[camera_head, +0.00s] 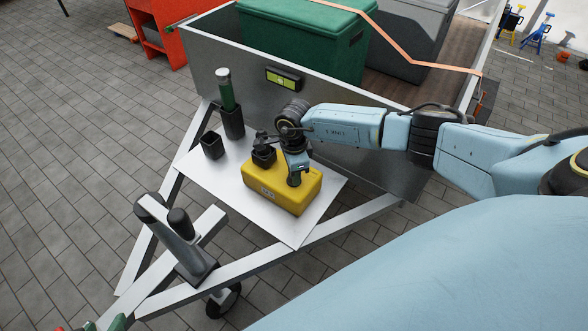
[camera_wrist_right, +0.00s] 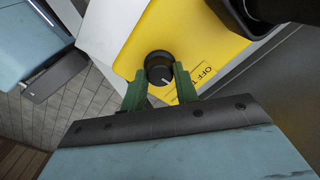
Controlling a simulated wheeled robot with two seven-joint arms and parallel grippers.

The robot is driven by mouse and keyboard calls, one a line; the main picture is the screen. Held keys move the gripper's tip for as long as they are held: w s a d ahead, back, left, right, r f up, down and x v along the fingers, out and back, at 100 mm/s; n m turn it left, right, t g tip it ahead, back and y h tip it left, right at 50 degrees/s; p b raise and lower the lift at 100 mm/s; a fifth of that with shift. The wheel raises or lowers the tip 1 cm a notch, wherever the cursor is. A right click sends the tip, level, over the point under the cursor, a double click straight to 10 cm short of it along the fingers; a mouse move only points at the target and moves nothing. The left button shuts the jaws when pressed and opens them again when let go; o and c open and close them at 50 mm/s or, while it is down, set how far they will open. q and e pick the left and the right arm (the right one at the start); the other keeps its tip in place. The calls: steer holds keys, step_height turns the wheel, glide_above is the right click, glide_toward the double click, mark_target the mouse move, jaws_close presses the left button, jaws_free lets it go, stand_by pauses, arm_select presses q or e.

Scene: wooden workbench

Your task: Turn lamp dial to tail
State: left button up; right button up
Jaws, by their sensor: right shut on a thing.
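The yellow lamp box (camera_head: 285,195) sits on a white plate (camera_head: 215,180) on the trailer's drawbar frame. In the right wrist view, its yellow face (camera_wrist_right: 150,27) carries a round black dial (camera_wrist_right: 158,62) with a white pointer mark toward the lower right. Printed text beside it starts with "OFF"; the rest is cut off. My right gripper (camera_wrist_right: 161,78) has its green fingers on both sides of the dial, shut on it. In the head view my right gripper (camera_head: 294,182) hides the dial. Green tips at the bottom left edge appear to be my left gripper (camera_head: 104,324), mostly cut off.
A green-topped bottle (camera_head: 226,92) stands in a black holder (camera_head: 233,124), with a small black cup (camera_head: 212,146) beside it. The metal trailer wall (camera_head: 235,75) rises behind.

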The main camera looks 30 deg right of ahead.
arm_select(q)
steer(key=shift+s+a+f, duration=0.1)
steer(key=shift+s+f, duration=0.1)
steer(key=shift+s, duration=0.05)
arm_select(e)
steer(key=o, duration=1)
arm_select(q)
steer(key=s+a+f+g+y+p, duration=0.25)
steer(key=s+f+g, duration=0.2)
steer(key=s, duration=0.25)
arm_select(e)
step_height(320, 180, up, 6)
steer(key=shift+r, duration=0.1)
arm_select(q)
step_height(320, 180, down, 6)
steer(key=w+a+g+p, duration=0.1)
steer(key=a+p, duration=0.1)
steer(key=shift+a+f, duration=0.15)
steer(key=shift+a, duration=0.1)
arm_select(e)
steer(key=shift+r, duration=3.6)
